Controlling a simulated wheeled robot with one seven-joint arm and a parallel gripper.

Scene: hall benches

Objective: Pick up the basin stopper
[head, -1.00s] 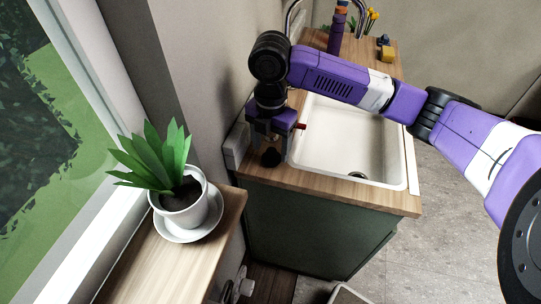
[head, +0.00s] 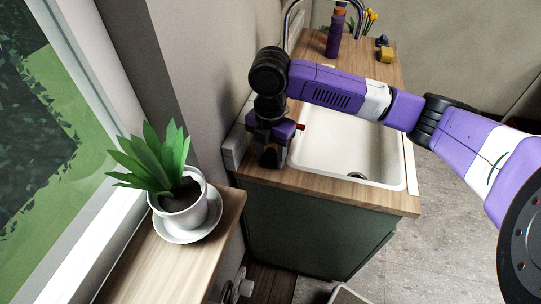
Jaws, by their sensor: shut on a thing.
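The basin stopper (head: 268,158) is a small dark piece at the front left corner of the wooden counter, left of the white sink basin. My gripper (head: 273,160) points down over this corner, with its grey fingers on either side of the stopper. It is shut on the stopper. The fingers partly hide it, and I cannot tell whether it still touches the counter.
The white sink basin (head: 337,150) is set in the wooden counter (head: 340,193). A wall stands close on the left. A potted plant (head: 183,205) stands on a wooden ledge nearer me. A purple bottle (head: 333,38) and a yellow item (head: 386,54) stand at the back.

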